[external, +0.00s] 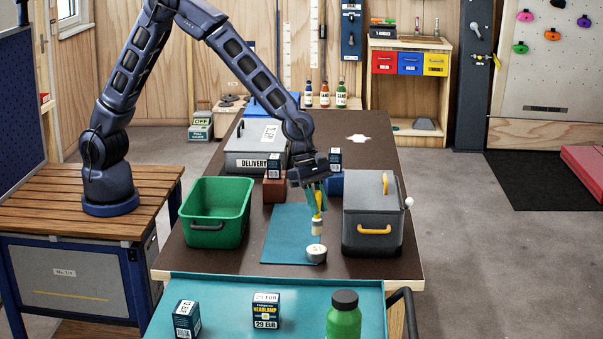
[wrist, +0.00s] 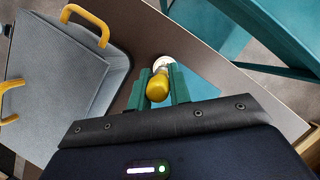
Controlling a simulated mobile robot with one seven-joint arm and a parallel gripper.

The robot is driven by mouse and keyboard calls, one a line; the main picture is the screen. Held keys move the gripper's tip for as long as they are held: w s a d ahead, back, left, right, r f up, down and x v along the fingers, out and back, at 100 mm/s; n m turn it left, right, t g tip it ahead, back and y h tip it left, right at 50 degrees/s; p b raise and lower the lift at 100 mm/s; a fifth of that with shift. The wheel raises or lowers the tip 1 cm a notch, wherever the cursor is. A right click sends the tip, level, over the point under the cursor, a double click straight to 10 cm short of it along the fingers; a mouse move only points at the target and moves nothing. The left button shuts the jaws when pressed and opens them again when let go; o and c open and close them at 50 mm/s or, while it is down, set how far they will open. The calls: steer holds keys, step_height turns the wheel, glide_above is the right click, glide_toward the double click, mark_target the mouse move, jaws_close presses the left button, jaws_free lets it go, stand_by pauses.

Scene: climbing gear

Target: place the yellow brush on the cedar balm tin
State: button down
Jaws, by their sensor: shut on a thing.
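My gripper (external: 318,187) has green fingers and is shut on the yellow brush (external: 318,201), which hangs upright with its pale bristles down. In the wrist view the brush's rounded yellow end (wrist: 158,88) shows between the fingers (wrist: 160,85). The cedar balm tin (external: 316,253) is a small round tin with a pale lid on the teal mat (external: 284,240). The brush is above the tin, with a small gap seeming to show between bristles and lid. In the wrist view the tin (wrist: 164,61) is partly hidden behind the brush.
A grey box with yellow handles (external: 372,215) stands close on the right. A green bin (external: 215,212) is on the left. A grey delivery box (external: 255,145) and a brown block (external: 274,190) are behind. A teal tray (external: 220,300) with boxes and a green bottle (external: 343,317) is in front.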

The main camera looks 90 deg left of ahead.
mark_target(317, 218)
steer(key=shift+f, duration=2.2)
steer(key=shift+f, duration=0.15)
steer(key=c, duration=1.3)
jaws_free()
